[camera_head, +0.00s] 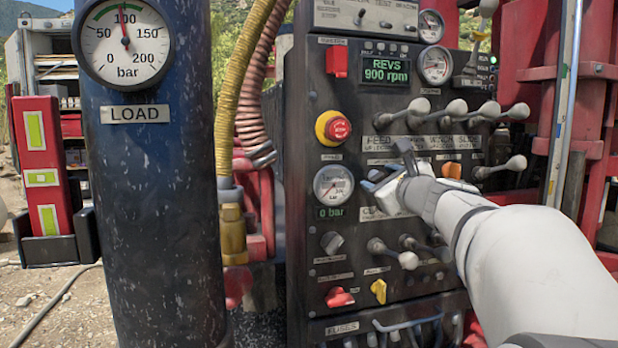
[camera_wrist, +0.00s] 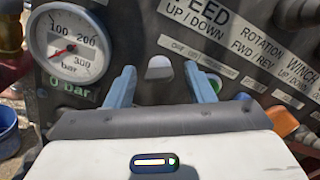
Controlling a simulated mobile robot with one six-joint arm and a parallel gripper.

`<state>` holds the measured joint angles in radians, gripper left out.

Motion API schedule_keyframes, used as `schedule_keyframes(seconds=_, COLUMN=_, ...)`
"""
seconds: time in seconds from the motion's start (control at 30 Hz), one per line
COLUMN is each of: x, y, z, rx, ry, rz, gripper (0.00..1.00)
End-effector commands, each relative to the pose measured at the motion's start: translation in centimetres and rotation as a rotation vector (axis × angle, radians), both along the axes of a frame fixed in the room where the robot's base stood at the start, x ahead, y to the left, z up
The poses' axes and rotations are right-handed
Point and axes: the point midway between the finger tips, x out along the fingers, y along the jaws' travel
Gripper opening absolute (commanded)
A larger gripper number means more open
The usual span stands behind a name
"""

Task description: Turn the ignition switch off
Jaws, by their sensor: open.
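The dark control panel (camera_head: 300,200) carries the controls. I cannot read a label that names the ignition switch. My gripper (camera_head: 388,170) is in front of the middle of the panel, right of the 0 bar gauge. In the wrist view its two blue-grey fingers (camera_wrist: 161,80) are apart, with nothing held. A silver rounded tab (camera_wrist: 158,67) shows on the panel between the fingers and looks like a switch or key; I cannot tell whether they touch it. In the head view my gripper largely hides this spot. The display (camera_head: 386,73) reads REVS 900 rpm.
A red emergency button (camera_head: 338,129), pressure gauge (camera_head: 333,185), grey knob (camera_head: 332,242), red knob (camera_head: 339,297) and yellow knob (camera_head: 378,290) lie left and below. Several levers (camera_head: 455,110) stick out above right. An orange switch (camera_head: 452,170) is beside my gripper. A thick dark column (camera_head: 150,220) stands left.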

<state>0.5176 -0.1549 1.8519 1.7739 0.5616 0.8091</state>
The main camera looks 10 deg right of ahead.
Motion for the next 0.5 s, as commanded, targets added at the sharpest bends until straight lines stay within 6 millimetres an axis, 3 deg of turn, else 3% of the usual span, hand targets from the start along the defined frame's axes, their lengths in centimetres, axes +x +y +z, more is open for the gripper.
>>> schedule_keyframes(seconds=0.1, x=-0.02, y=0.02, z=0.00, rx=0.000, ry=0.000, rz=0.000, gripper=0.47)
schedule_keyframes(seconds=0.5, x=-0.03, y=0.07, z=0.00, rx=-0.001, ry=0.000, rz=0.001, gripper=0.15)
